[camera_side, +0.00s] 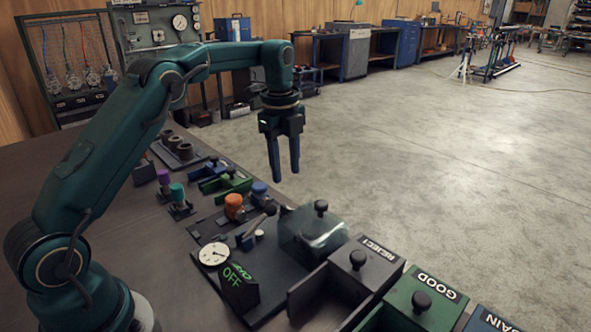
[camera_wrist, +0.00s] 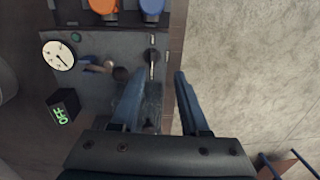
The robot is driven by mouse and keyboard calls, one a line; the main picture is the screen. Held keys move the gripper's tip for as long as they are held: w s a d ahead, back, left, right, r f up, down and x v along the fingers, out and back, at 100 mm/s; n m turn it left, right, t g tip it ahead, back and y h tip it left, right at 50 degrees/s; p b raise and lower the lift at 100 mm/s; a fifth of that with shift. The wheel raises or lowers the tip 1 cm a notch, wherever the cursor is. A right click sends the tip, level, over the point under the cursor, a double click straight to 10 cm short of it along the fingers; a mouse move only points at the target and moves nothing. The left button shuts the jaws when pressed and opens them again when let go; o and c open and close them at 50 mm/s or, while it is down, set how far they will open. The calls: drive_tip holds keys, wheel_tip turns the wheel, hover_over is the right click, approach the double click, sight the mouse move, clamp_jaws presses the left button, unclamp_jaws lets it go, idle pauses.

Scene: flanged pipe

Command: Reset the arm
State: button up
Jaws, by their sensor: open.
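My gripper (camera_side: 285,175) hangs from my teal arm, pointing down, in the air above the bench's right edge. Its two fingers are apart with nothing between them. In the wrist view my gripper (camera_wrist: 155,95) also shows open, over the edge of a dark fixture plate (camera_wrist: 85,135). The plate carries a white dial gauge (camera_side: 213,254), a black box reading OFF (camera_side: 238,286), a lever (camera_side: 262,219) and a clear cover with a black knob (camera_side: 314,232). The gripper touches none of them. No flanged pipe can be made out.
Bins marked REJECT (camera_side: 365,270) and GOOD (camera_side: 425,297) and a blue one (camera_side: 487,320) line the front right. Orange (camera_side: 234,204), blue (camera_side: 259,190), green (camera_side: 178,192) and purple (camera_side: 163,177) capped pieces stand on the bench. Open concrete floor (camera_side: 430,170) lies right of the bench.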

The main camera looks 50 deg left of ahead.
drive_tip(key=s+d+r+n+t, duration=0.4)
drive_tip(key=s+d+r, duration=0.3)
drive_tip(key=s+r, duration=0.5)
drive_tip(key=s+d+f+n, duration=0.2)
drive_tip(key=s+f+n, duration=0.5)
drive_tip(key=s+n, duration=0.4)
drive_tip(key=n, duration=0.3)
drive_tip(key=shift+f+t, duration=0.25)
drive_tip(key=shift+t, duration=0.15)
drive_tip(key=shift+s, duration=0.1)
